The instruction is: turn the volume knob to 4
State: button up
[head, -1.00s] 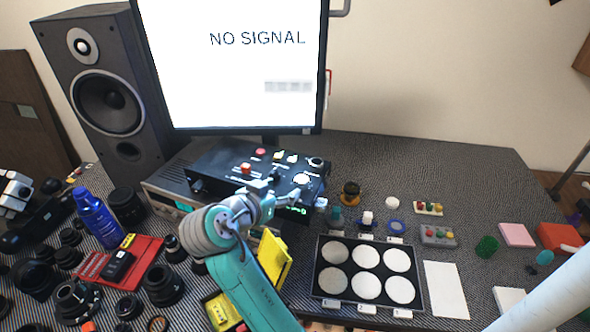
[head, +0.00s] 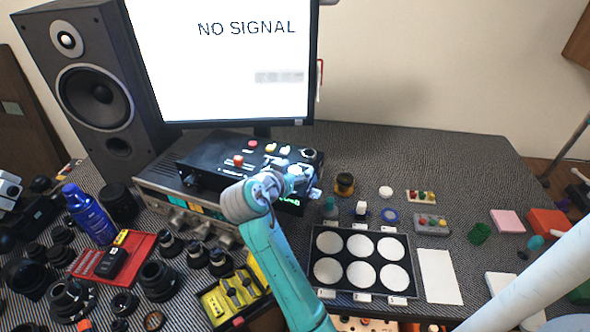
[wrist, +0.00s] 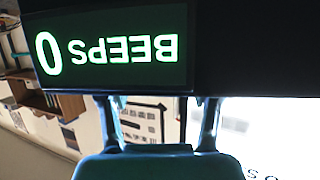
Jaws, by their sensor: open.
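A black control box (head: 215,160) sits on the silver receiver (head: 150,190) below the monitor. It has coloured buttons on top, a dark round control (head: 309,154) at its back right and a round black knob (head: 190,180) on its left front. I cannot tell which is the volume knob, and no number is readable. My gripper (head: 312,190) is at the box's right front, and my wrist hides part of the top. In the wrist view, my gripper (wrist: 161,105) is open and nothing shows between its fingers. A green display (wrist: 110,50) reads "BEEPS 0" upside down.
The monitor (head: 225,60) and speaker (head: 90,85) stand behind. Lenses and a red tray (head: 135,250) crowd the left. A black tray (head: 318,283) of white discs lies at right. Bare table lies behind the small parts at right.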

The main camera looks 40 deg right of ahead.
jog(key=c, duration=1.2)
jog(key=shift+o, duration=0.2)
jog(key=shift+m+g, duration=0.8)
jog(key=shift+g, duration=0.2)
jog(key=o, duration=1.2)
jog(key=shift+c, duration=0.2)
jog(key=v, duration=1.2)
jog(key=shift+f, duration=0.2)
